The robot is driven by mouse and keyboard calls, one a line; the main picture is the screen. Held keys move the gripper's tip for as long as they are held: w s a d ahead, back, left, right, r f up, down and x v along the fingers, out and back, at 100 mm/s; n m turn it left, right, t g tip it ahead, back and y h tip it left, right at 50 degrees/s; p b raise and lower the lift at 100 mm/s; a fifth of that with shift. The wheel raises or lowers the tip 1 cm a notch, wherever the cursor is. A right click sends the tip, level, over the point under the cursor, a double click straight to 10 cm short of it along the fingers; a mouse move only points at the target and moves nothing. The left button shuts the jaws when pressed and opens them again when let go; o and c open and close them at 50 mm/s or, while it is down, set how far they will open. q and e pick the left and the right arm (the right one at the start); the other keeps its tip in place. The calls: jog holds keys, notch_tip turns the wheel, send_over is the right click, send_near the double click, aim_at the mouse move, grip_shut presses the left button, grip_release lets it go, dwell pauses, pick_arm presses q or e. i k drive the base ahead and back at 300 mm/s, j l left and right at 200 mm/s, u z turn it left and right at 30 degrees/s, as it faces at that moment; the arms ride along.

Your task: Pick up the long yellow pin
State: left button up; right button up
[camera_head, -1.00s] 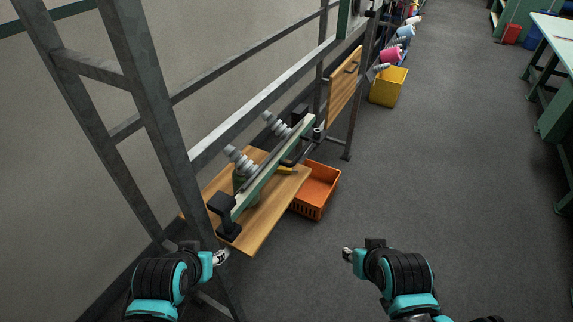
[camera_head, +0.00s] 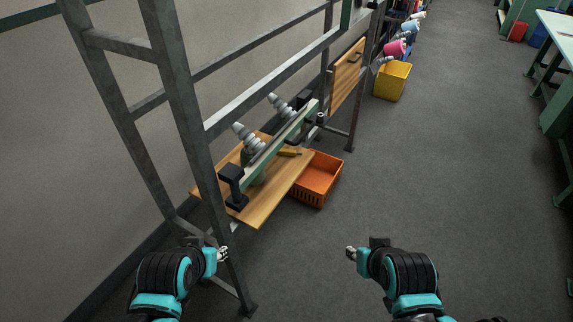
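A small yellow piece, which looks like the long yellow pin (camera_head: 290,151), lies on the wooden shelf (camera_head: 268,207) near its right edge. It is partly hidden by the green rail and the dark parts around it. My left gripper (camera_head: 224,254) is in front of and below the shelf, near the grey frame post, and apart from the pin. My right gripper (camera_head: 350,253) is over the floor to the right, well away from the shelf. Both grippers are small in view, and their finger opening is not clear. Nothing shows held in either.
A green rail (camera_head: 272,150) with grey stepped cones (camera_head: 247,139) and a black clamp (camera_head: 234,186) stands over the shelf. An orange crate (camera_head: 318,180) is right of it. Grey frame posts (camera_head: 190,110) stand at left. A yellow bin (camera_head: 392,81) is farther back.

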aim_at(282, 152)
jog(key=k+z, duration=0.15)
jog(key=z, duration=0.3)
jog(key=k+z, duration=0.1)
jog(key=z, duration=0.3)
jog(key=k+l+z, duration=0.1)
jog(key=z, duration=0.35)
jog(key=j+z, duration=0.1)
jog(key=z, duration=0.85)
jog(key=j+z, duration=0.15)
jog(key=z, duration=0.3)
jog(key=k+z, duration=0.1)
jog(key=z, duration=0.35)
jog(key=j+z, duration=0.1)
jog(key=z, duration=0.35)
jog(key=k+j, duration=0.25)
jog(key=k, duration=0.25)
jog(key=k+j, duration=0.25)
jog(key=k, duration=0.3)
jog(key=k+j, duration=0.25)
jog(key=k, duration=0.25)
jog(key=k+j, duration=0.25)
jog(key=k, duration=0.25)
jog(key=k+j+u, duration=0.1)
jog(key=j+u, duration=0.4)
jog(key=j, duration=0.2)
